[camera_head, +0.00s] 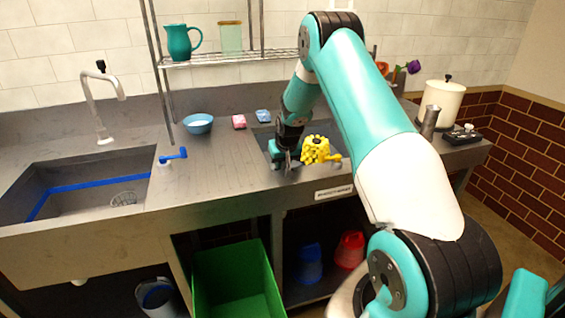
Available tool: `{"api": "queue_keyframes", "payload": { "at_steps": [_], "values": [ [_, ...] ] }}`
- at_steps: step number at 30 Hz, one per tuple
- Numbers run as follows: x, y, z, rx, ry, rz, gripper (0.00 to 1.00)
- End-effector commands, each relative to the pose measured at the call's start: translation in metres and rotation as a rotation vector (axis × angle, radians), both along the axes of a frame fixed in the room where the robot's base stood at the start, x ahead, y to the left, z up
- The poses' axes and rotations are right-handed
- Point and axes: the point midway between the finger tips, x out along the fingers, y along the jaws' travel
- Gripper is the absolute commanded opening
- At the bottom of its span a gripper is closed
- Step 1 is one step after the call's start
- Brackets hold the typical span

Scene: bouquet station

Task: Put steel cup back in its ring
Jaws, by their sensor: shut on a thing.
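My gripper (288,163) points down over a recess in the counter, left of a yellow knobbly object. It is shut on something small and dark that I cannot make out. A grey steel cylinder (430,122) that looks like a steel cup stands on the right of the counter, beside a cream canister, apart from my gripper. I cannot make out a ring for the cup; my arm hides part of the counter between the gripper and the cylinder.
The yellow object (315,150) is close on my gripper's right. The cream canister (443,103) stands at the back right. A blue bowl (198,123), a pink block (239,121) and a sink (75,188) lie left. A wire shelf (230,59) overhangs the back. A green bin (235,280) is below.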

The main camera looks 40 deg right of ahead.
Motion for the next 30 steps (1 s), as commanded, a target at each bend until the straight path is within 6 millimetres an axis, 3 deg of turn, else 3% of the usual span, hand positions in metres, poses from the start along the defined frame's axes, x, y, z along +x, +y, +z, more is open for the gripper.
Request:
{"api": "queue_keyframes", "payload": {
  "at_steps": [26, 27, 30],
  "values": [
    [0.000, 0.000, -0.011, 0.000, -0.001, 0.000, 0.00],
    [0.000, 0.000, -0.011, 0.000, -0.001, 0.000, 0.23],
    [0.000, 0.000, -0.011, 0.000, -0.001, 0.000, 0.46]
  ]
}}
